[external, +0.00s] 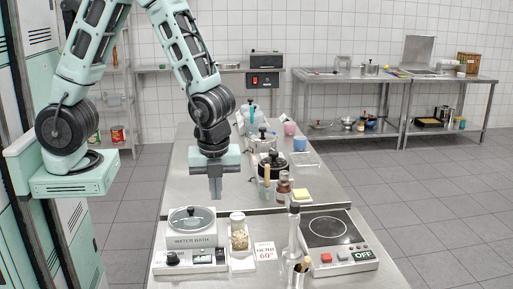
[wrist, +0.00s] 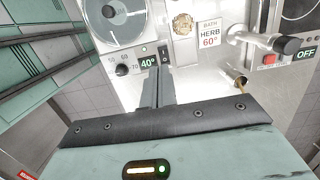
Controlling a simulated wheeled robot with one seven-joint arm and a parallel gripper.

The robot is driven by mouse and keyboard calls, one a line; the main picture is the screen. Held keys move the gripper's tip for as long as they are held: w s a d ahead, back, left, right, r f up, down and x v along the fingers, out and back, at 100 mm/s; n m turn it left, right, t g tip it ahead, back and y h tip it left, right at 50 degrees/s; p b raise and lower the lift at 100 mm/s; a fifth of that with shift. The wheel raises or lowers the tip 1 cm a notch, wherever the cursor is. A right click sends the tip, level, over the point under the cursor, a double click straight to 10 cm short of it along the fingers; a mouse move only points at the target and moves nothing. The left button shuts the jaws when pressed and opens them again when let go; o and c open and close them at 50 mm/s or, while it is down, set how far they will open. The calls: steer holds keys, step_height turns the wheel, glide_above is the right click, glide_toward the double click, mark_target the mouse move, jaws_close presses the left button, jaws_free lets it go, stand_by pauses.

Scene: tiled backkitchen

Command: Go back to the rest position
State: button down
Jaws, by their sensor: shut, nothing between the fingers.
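My gripper (external: 215,187) points straight down above the steel table, behind the water bath (external: 190,239). Its fingers are together and hold nothing. In the wrist view the shut fingers (wrist: 158,88) show in front of the water bath (wrist: 125,17), whose display reads 40°. My arm arches up and over from its mount at the left of the external view, with its upper part cut off by the picture's top edge.
On the table (external: 205,157) stand a jar (external: 239,236), a sign reading "HERB 60°" (external: 265,251), a glass bottle (external: 294,232), a hot plate (external: 337,243) marked OFF, a brown bottle (external: 283,188) and several pots. Side benches (external: 400,76) stand at the back. Floor at right is clear.

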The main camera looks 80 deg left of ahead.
steer(key=s+a+r+n+b, duration=0.1)
steer(key=s+a+n+b, duration=0.1)
steer(key=a+n, duration=0.5)
steer(key=s+a+r+n+b, duration=0.1)
steer(key=s+a+n, duration=0.3)
steer(key=a, duration=0.5)
steer(key=s+a+r+n+h+b, duration=0.1)
steer(key=s+a+n+b, duration=0.2)
steer(key=s+a+n, duration=0.5)
steer(key=s+n, duration=0.3)
steer(key=n, duration=0.3)
steer(key=shift+a+r+n, duration=0.25)
steer(key=shift+a+n, duration=0.05)
